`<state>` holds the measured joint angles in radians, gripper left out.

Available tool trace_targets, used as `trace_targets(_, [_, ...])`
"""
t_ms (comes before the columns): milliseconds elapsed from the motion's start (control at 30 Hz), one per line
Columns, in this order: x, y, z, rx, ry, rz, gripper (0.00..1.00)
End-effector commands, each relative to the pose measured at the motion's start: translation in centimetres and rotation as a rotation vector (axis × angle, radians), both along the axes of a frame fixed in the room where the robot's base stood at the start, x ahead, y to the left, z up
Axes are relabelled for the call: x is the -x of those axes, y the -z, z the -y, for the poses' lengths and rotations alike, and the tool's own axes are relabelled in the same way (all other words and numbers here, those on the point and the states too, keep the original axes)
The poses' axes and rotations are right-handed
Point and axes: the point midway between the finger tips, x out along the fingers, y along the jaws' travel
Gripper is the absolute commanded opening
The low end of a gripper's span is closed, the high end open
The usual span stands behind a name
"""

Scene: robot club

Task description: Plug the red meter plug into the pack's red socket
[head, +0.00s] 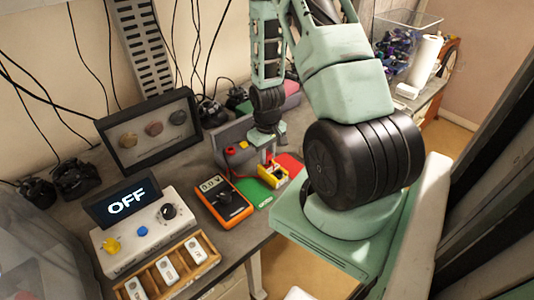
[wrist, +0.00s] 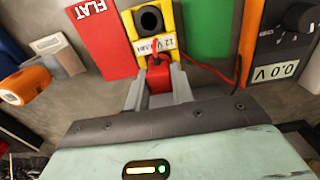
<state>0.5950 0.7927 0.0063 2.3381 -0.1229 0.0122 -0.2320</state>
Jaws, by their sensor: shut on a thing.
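My gripper (wrist: 158,88) is shut on the red plug (wrist: 158,78), which shows between its two grey fingers in the wrist view. A thin red lead runs from the plug to the right, toward the meter (wrist: 280,45), whose display reads 0.0 V. The yellow pack (wrist: 177,20), with a 12 V label and a round black opening, lies just beyond the plug. The red socket is not distinguishable, and I cannot tell whether the plug touches the pack. In the head view my gripper points down over the yellow pack (head: 272,181); the orange meter (head: 232,210) lies left of it.
A green mat (head: 251,192) and a red mat (wrist: 104,40) marked FLAT flank the pack. A grey box (head: 232,133) stands behind.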

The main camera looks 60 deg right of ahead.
Motion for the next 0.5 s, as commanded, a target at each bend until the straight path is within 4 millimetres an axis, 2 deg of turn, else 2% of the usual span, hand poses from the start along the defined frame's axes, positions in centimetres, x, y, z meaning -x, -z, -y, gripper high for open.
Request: trace_targets(500, [-0.01, 0.50, 0.01, 0.000, 0.000, 0.000, 0.04])
